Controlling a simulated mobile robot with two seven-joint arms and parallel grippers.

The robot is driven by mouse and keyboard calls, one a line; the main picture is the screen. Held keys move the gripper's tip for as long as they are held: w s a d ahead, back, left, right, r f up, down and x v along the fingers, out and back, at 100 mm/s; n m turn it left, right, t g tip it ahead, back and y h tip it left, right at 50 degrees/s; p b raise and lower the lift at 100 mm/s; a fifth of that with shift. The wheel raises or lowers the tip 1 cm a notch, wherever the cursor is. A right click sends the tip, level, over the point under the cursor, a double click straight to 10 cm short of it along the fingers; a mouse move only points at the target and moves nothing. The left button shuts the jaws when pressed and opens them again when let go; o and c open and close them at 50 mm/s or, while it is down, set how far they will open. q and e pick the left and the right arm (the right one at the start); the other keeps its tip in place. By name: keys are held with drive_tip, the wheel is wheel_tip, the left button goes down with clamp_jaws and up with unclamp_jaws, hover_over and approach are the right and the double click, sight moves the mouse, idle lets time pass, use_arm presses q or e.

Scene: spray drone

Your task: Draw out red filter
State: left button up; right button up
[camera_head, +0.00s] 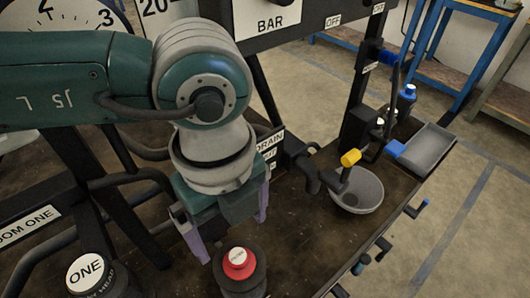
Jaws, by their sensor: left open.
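A dark round canister with a red cap (239,261) stands at the bottom middle of the camera_head view, and I take it to be the red filter. A small white label sits on its cap, too small to read. My left gripper (232,240) points down just behind the red cap, its two purple fingers spread apart with nothing seen between them. I cannot tell whether the fingers touch the canister. The canister's lower part is cut off by the frame edge. My right gripper does not show.
A grey bowl (370,192) sits under a yellow-ended tap (350,158) to the right. A grey tray (428,150) is at the bench's right end. Dark pipes fill the left. The bench between canister and bowl is mostly clear.

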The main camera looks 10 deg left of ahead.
sight(237, 256)
use_arm(q)
drive_tip(key=shift+f, duration=0.1)
wheel_tip(237, 256, down, 9)
drive_tip(key=b, duration=0.8)
drive_tip(key=shift+d, duration=0.1)
idle(1.2)
drive_tip(key=shift+c, duration=0.2)
clamp_jaws()
idle(0.5)
drive_tip(key=shift+r+p, duration=0.25)
drive_tip(key=shift+p, duration=0.1)
drive_tip(key=shift+r+p, duration=2.8)
drive_tip(key=shift+r, duration=0.1)
